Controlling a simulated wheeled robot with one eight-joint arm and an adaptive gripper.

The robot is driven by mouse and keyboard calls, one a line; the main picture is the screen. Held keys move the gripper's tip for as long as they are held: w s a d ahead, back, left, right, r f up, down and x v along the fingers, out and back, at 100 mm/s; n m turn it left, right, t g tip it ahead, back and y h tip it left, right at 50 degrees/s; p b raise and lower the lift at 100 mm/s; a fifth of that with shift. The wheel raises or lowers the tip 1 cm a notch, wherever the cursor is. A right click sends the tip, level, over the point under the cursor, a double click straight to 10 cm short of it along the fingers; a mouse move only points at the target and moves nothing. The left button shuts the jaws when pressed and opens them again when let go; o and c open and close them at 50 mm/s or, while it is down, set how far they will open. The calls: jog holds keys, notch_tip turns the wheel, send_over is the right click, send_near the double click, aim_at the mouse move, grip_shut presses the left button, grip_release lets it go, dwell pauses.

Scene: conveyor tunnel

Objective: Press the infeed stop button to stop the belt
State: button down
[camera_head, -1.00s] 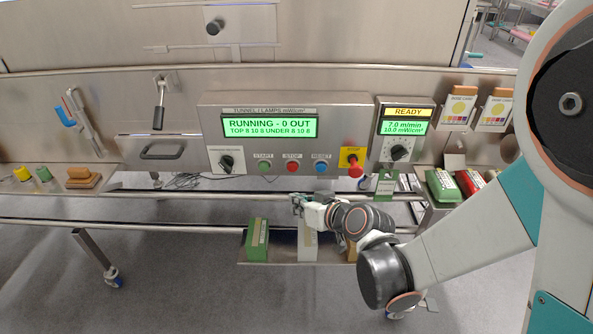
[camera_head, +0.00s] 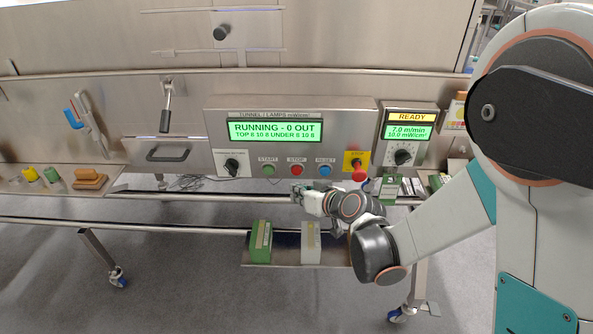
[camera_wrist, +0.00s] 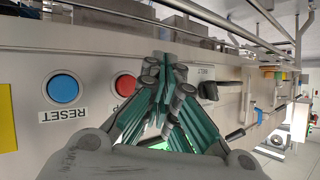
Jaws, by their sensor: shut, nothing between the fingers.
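The lamp panel (camera_head: 215,118) carries a round red STOP button (camera_head: 297,171) between a green START button (camera_head: 268,171) and a blue RESET button (camera_head: 325,171). I cannot read any label saying infeed. My gripper (camera_head: 298,191) is shut and empty, just below the red STOP button in the head view. In the upside-down wrist view, my gripper (camera_wrist: 164,66) partly covers the red button (camera_wrist: 124,87) and its label; the blue button (camera_wrist: 63,88) is clear. I see no clear contact.
The display (camera_head: 275,131) reads RUNNING - 0 OUT. A smaller READY panel (camera_head: 431,124) is at the right. A steel rail (camera_head: 180,230) runs below the panels. A low shelf (camera_head: 285,266) holds a green box (camera_head: 260,240) and a white box (camera_head: 311,243).

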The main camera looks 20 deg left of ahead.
jog(key=shift+w+a, duration=0.2)
jog(key=shift+w, duration=0.65)
jog(key=shift+w+a, duration=0.2)
jog(key=shift+w, duration=0.65)
jog(key=shift+w+a, duration=0.1)
jog(key=shift+w, duration=0.3)
jog(key=shift+w+a, duration=0.1)
jog(key=shift+w, duration=0.4)
dwell(1.0)
dwell(0.3)
jog(key=shift+s+d+b, duration=0.2)
jog(key=shift+s+b, duration=0.25)
jog(key=shift+s, duration=0.5)
jog(key=s, duration=0.2)
jog(key=s+d+b, duration=0.1)
jog(key=s, duration=0.1)
jog(key=shift+s+d, duration=0.1)
jog(key=shift+s, duration=0.3)
